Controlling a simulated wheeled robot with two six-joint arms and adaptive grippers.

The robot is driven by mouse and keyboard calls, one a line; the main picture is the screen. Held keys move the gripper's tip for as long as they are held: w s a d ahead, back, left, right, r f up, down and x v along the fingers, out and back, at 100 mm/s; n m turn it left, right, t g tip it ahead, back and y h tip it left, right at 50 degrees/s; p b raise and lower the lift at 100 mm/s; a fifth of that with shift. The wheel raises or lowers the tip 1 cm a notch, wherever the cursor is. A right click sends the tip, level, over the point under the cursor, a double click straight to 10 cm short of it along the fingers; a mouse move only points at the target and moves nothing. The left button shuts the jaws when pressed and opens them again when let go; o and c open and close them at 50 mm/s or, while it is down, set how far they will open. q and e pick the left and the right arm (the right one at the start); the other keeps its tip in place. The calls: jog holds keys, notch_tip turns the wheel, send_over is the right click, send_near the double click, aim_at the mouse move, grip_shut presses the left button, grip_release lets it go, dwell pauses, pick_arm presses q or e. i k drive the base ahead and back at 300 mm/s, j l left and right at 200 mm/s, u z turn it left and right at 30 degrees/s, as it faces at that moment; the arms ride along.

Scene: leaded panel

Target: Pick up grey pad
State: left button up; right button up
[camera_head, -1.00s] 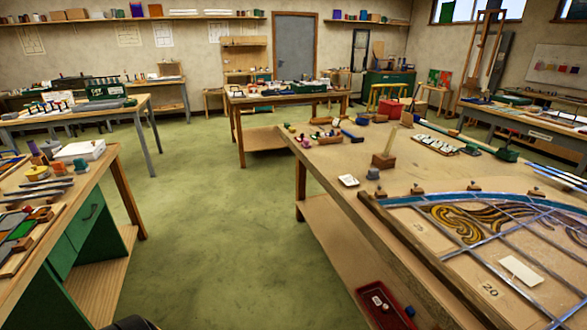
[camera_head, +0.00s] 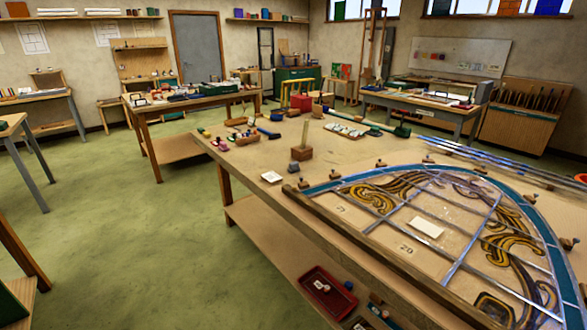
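I cannot make out a grey pad for certain. A small grey thing (camera_head: 293,168) sits by the foot of an upright wooden block (camera_head: 302,151) on the large workbench (camera_head: 237,152); it is too small to identify. Neither of my grippers is in view.
A curved leaded panel (camera_head: 455,262) with a pale card (camera_head: 426,228) on it fills the bench's right part. A red tray (camera_head: 327,292) sits on the shelf below. Small tools and pots crowd the bench's far edge. Green floor (camera_head: 125,240) is open on the left.

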aim_at(294, 167)
jog(key=z, duration=0.25)
jog(key=i+j+z, duration=0.25)
jog(key=z, duration=0.15)
jog(key=i+j+z, duration=0.2)
jog(key=j+z, duration=0.15)
jog(key=i+j+z, duration=0.15)
jog(key=j+z, duration=0.25)
